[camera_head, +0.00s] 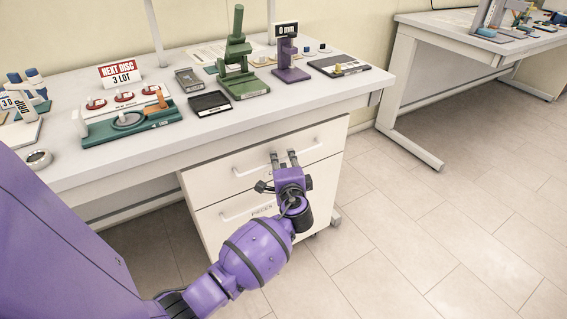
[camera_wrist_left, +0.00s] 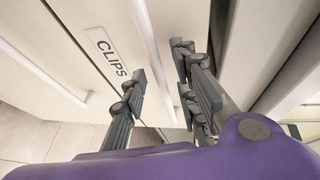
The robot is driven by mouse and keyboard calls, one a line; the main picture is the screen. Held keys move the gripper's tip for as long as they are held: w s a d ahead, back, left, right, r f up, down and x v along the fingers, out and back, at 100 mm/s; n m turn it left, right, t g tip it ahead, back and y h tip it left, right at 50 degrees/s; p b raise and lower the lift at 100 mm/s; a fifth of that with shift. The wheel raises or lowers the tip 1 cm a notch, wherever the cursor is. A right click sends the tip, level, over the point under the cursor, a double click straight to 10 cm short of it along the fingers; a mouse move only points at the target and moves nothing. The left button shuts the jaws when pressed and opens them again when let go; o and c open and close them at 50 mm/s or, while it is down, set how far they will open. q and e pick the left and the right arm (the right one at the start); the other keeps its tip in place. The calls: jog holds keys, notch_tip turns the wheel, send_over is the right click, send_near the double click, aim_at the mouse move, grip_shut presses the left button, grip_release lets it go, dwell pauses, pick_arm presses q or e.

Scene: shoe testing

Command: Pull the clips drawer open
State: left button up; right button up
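The clips drawer (camera_head: 225,173) is the upper drawer of a white cabinet under the bench, and its front looks flush with the cabinet. Its "CLIPS" label (camera_wrist_left: 107,57) shows in the left wrist view, beside the pale bar handle (camera_wrist_left: 156,60). The handle also shows in the head view (camera_head: 248,170). My left gripper (camera_head: 284,158) is at the handle, right of the drawer's middle. In the left wrist view its fingers (camera_wrist_left: 160,82) are apart, one on each side of the bar, with visible gaps. My right gripper is not in view.
A lower drawer with its own handle (camera_head: 245,210) lies below. The bench top (camera_head: 240,118) overhangs the cabinet and carries a green stand (camera_head: 238,65), a purple gauge (camera_head: 289,60) and trays. The tiled floor (camera_head: 420,220) in front and to the right is clear.

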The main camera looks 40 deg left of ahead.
pick_arm(q)
jog(key=shift+w+a, duration=0.1)
jog(key=shift+w, duration=0.05)
jog(key=shift+c, duration=0.5)
grip_shut()
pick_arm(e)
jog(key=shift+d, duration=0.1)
